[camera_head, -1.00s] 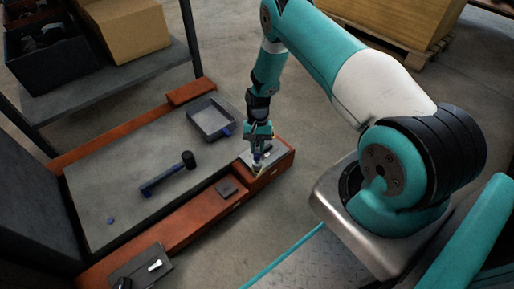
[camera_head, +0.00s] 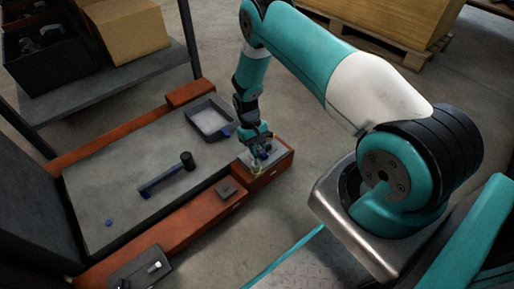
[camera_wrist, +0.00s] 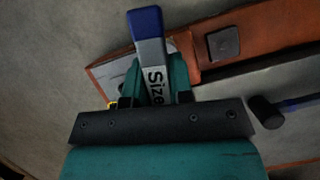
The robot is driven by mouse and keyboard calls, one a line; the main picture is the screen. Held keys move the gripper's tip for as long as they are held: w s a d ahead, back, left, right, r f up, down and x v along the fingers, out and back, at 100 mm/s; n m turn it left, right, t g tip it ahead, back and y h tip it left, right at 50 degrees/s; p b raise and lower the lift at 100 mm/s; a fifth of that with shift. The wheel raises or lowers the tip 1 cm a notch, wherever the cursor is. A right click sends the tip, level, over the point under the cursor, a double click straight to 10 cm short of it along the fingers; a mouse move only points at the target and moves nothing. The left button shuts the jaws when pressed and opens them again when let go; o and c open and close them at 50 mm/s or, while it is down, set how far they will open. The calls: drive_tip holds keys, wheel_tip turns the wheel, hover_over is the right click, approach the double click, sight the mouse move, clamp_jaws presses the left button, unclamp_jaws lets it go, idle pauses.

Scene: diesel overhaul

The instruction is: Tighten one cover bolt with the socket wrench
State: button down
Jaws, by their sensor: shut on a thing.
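My gripper (camera_head: 258,151) is shut on the socket wrench, low over a grey plate (camera_head: 279,157) at the right end of the orange-red bench frame. In the wrist view the wrench (camera_wrist: 146,24) shows a blue handle end and a grey shank marked "Size", between the teal fingers. Its socket end is hidden behind the gripper. I cannot make out a cover bolt or tell whether the wrench touches one.
A black-headed mallet with a blue handle (camera_head: 160,183) lies on the grey bench top (camera_head: 120,195). A grey tray (camera_head: 196,128) stands behind it. A small dark block (camera_head: 231,189) sits on the front rail, left of my gripper. A dark plate (camera_head: 128,274) with a pale piece is at lower left.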

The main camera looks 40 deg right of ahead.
drive_tip(key=shift+f+b, duration=0.4)
drive_tip(key=shift+f, duration=0.3)
drive_tip(key=m+y, duration=0.1)
drive_tip(key=m, duration=0.2)
drive_tip(key=m+t+y, duration=0.1)
drive_tip(key=m, duration=0.2)
drive_tip(key=shift+w+r+p, duration=0.1)
drive_tip(key=shift+p, duration=0.2)
drive_tip(key=m+t+y, duration=0.1)
drive_tip(key=m, duration=0.2)
drive_tip(key=m+p, duration=0.1)
drive_tip(key=m, duration=0.2)
drive_tip(key=shift+w+r+t+y, duration=0.1)
drive_tip(key=shift+t+y, duration=0.3)
drive_tip(key=shift+w+m, duration=0.1)
drive_tip(key=shift+m, duration=0.3)
drive_tip(key=shift+f+n, duration=0.2)
drive_tip(key=shift+n, duration=0.1)
drive_tip(key=c, duration=1.5)
unclamp_jaws()
clamp_jaws()
drive_tip(key=shift+r, duration=0.15)
